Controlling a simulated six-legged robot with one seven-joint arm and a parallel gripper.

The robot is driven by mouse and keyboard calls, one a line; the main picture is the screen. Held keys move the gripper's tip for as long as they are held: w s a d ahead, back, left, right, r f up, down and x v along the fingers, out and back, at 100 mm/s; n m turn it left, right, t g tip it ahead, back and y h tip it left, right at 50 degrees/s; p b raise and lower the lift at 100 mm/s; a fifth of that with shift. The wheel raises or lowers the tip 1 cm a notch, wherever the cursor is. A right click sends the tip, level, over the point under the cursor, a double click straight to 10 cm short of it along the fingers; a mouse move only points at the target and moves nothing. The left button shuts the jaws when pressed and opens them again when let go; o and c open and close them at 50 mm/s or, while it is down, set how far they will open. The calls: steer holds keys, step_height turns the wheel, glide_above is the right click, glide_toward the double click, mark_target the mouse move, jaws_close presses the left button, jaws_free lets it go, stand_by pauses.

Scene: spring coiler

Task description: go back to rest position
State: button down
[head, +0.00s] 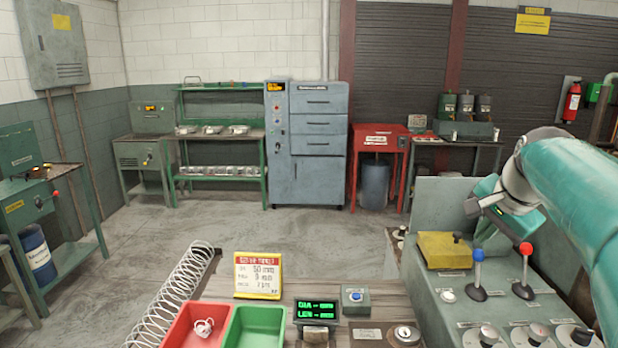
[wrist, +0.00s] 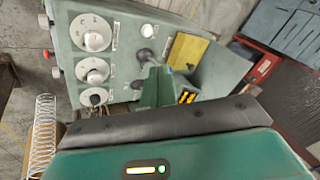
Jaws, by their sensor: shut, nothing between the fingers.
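My teal arm reaches in from the right edge of the head view. Its end, my gripper (head: 473,206), hangs above the control console (head: 423,272), near the yellow block and the levers, and is apart from them. In the wrist view my gripper (wrist: 168,92) shows beyond the dark wrist edge, shut and empty. A blue-knobbed lever (head: 477,272) and a red-knobbed lever (head: 525,270) stand on the console. The yellow block (head: 445,250) lies behind them; it also shows in the wrist view (wrist: 187,50).
A long coil spring (head: 172,297) lies beside a red bin (head: 192,330) and a green bin (head: 255,328) on the bench. A yellow sign (head: 258,275) and a green display (head: 317,310) stand there. Console dials (head: 537,333) are at the front right. The floor behind is clear.

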steer(key=s+a+f+n, duration=0.6)
steer(key=s+a+f, duration=0.1)
steer(key=s+a, duration=0.2)
steer(key=s+a+f+n, duration=0.7)
steer(key=s+a, duration=0.3)
steer(key=a, duration=0.1)
steer(key=shift+s+a+f+y, duration=0.25)
steer(key=shift+a+f+y, duration=0.05)
steer(key=shift+f+y, duration=0.1)
